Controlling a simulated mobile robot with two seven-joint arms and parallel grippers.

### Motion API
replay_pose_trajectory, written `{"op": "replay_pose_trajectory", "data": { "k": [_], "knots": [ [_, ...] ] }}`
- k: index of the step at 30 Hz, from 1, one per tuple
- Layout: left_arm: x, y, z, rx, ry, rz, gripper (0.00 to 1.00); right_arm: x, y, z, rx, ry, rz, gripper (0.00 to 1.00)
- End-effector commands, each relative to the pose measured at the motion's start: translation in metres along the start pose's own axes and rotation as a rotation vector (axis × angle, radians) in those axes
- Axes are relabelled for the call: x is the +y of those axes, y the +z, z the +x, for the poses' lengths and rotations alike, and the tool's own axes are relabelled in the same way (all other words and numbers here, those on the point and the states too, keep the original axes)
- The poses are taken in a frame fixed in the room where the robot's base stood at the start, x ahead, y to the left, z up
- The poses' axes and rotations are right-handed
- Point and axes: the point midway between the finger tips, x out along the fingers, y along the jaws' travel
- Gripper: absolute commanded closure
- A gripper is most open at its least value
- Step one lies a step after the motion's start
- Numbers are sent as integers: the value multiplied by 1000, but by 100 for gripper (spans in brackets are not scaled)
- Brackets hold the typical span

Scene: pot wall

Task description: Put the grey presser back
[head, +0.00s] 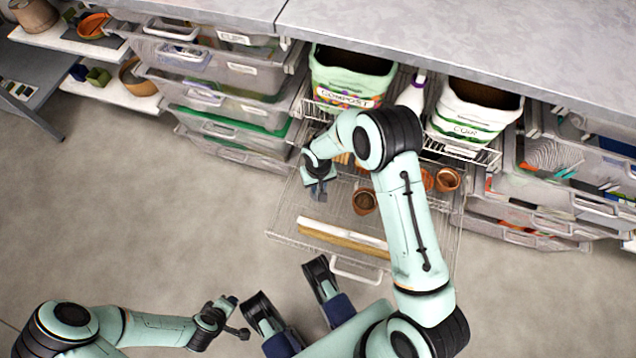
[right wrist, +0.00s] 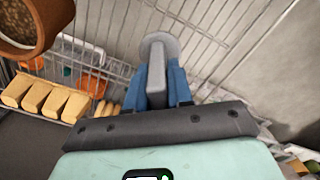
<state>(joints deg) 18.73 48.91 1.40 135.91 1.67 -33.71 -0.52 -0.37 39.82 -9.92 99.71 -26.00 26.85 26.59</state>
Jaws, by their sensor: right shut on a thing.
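The grey presser (right wrist: 155,78) shows in the right wrist view, with a round flat disc at its far end and a thick stem. My right gripper (right wrist: 158,90) is shut on the stem with its blue fingers on both sides. In the head view my right gripper (head: 318,188) is over the left part of the pulled-out wire drawer (head: 290,230); the presser is too small to tell apart there. The wire mesh lies behind the disc in the wrist view; I cannot tell if they touch. My left gripper (head: 238,318) is low in the head view, away from the drawer.
The drawer holds a terracotta pot (head: 364,201), more pots (head: 447,179) at right, and white and tan bars (head: 342,236) near its front. A compost bin (head: 350,75) and another bin (head: 470,112) stand behind. Clear plastic drawers flank both sides. Floor at left is clear.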

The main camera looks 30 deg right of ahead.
Motion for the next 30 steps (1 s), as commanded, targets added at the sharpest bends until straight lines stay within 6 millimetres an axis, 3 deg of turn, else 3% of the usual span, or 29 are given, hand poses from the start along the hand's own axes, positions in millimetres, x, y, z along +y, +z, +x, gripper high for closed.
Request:
{"op": "replay_pose_trajectory", "data": {
  "k": [25, 26, 27, 28, 30],
  "knots": [
    [-2, 1, 7, -2, -1, 0, 57, 0, 0, 11, 0, 0, 0, 100],
    [-2, 1, 7, -2, -1, 0, 57, 0, 0, 11, 0, 0, 0, 72],
    [-2, 1, 7, -2, -1, 0, 57, 0, 0, 11, 0, 0, 0, 59],
    [-2, 1, 7, -2, -1, 0, 57, 0, 0, 11, 0, 0, 0, 49],
    [-2, 1, 7, -2, -1, 0, 57, 0, 0, 11, 0, 0, 0, 49]
  ]
}}
